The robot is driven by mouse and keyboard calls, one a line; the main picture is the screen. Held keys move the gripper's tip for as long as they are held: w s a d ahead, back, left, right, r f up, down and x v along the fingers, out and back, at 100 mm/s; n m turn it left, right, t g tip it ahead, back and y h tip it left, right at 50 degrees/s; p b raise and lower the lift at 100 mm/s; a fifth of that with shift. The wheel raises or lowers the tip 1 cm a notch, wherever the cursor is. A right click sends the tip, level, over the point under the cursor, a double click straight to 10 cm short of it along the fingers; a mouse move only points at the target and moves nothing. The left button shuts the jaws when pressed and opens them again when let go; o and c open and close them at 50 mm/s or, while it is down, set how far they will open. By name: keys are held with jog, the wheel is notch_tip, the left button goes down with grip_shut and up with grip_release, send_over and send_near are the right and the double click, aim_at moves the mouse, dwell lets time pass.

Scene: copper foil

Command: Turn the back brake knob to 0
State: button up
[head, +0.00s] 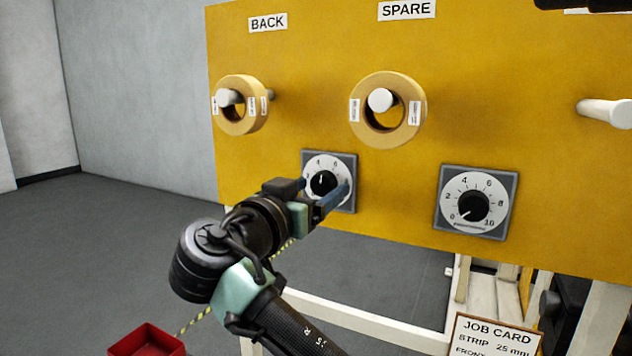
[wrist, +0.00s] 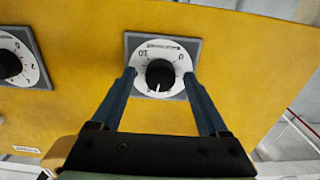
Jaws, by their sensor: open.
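The back brake knob (head: 323,183) is a black knob on a white dial with a grey square plate, low on the yellow panel, below and right of the BACK label (head: 267,23). Its pointer is roughly straight up, near mid-scale, about 4 to 5. In the wrist view the knob (wrist: 160,75) appears upside down, with its pointer downward and the dial's 0 and 10 at the top. My gripper (wrist: 159,76) is open, its two blue fingers on either side of the knob in that view. Gaps show between fingers and knob; contact is not visible. The gripper partly hides the dial in the head view.
A second dial (head: 474,208) sits to the right, its pointer near 0. Rolls on pegs hang above, under BACK (head: 241,104) and SPARE (head: 388,113). A job card (head: 497,338) stands lower right. A red bin (head: 146,340) lies on the floor at lower left.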

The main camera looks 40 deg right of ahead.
grip_shut()
dwell(0.4)
jog(key=shift+f+b, duration=0.2)
jog(key=shift+b, duration=0.5)
